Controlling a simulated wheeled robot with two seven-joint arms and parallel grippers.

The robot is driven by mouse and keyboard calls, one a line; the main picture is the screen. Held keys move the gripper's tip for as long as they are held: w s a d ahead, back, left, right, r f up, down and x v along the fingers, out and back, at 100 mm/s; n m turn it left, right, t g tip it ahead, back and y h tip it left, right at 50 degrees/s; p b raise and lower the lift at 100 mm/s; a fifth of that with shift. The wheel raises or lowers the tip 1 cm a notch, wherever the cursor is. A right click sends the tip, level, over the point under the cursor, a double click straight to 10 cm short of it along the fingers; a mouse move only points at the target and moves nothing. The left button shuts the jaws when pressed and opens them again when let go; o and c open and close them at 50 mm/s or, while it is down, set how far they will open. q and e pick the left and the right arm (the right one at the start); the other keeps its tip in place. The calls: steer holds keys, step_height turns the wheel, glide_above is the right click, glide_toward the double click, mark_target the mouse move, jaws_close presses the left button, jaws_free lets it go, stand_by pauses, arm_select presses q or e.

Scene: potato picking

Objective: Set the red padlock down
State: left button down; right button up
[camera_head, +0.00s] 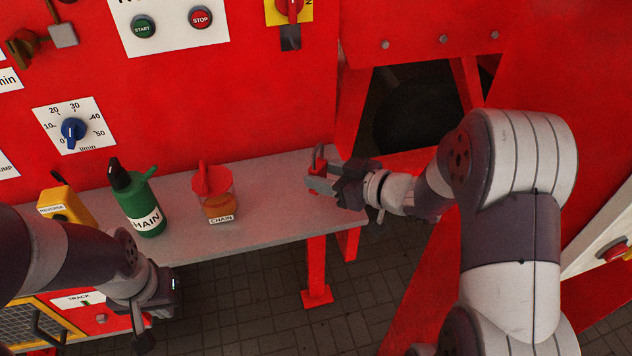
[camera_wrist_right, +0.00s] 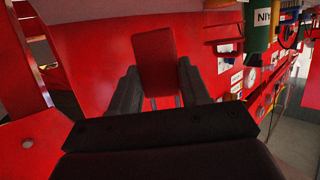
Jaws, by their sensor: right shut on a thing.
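The red padlock (camera_head: 320,161) is at the right end of the grey shelf in the head view, partly hidden by the gripper. My right gripper (camera_head: 322,182) is shut on it. In the right wrist view the red padlock (camera_wrist_right: 156,62) shows as a red block between the two dark fingers. I cannot tell whether the padlock touches the shelf (camera_head: 271,178). My left gripper (camera_head: 147,318) is low at the left, in front of the shelf and away from the padlock; its fingers are too hidden to read.
A green oil bottle (camera_head: 145,213) and a jar (camera_head: 219,206) with a red funnel (camera_head: 208,179) stand on the shelf. A yellow box (camera_head: 66,204) is at its left. The shelf between jar and right gripper is clear. A red machine panel (camera_head: 230,95) rises behind.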

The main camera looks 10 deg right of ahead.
steer(key=shift+w+a+f, duration=0.2)
steer(key=shift+w+f, duration=0.2)
steer(key=shift+w, duration=0.1)
steer(key=shift+w+a+f, duration=0.2)
steer(key=shift+w+f, duration=0.15)
steer(key=shift+w, duration=0.1)
step_height(320, 180, down, 3)
steer(key=shift+s+r, duration=0.1)
steer(key=shift+s, duration=0.05)
steer(key=shift+d+f, duration=0.1)
steer(key=shift+f, duration=0.25)
steer(key=shift+f, duration=0.15)
steer(key=o, duration=1.1)
